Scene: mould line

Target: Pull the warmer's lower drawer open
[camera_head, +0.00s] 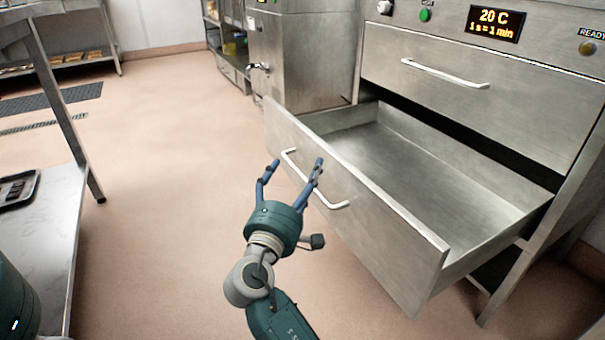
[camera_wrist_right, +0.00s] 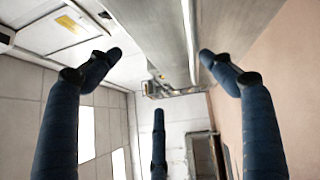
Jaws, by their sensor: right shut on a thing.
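The warmer (camera_head: 480,85) stands at the right of the head view. Its lower drawer (camera_head: 385,235) is pulled far out, and its inside looks empty. A white bar handle (camera_head: 334,205) is on the drawer's front. My right gripper (camera_head: 295,166) is at the handle's left part, shut on it, with its fingers well apart on either side. In the wrist view my right gripper's fingers (camera_wrist_right: 160,57) show with metal panels beyond; the grip itself is not clear there. My left gripper is out of view.
The upper drawer (camera_head: 480,90) is closed, and the display (camera_head: 494,22) reads 20 C. A steel table (camera_head: 50,240) with a dark tray (camera_head: 18,188) stands at left. A steel cabinet (camera_head: 305,60) is behind the drawer. Floor between table and drawer is clear.

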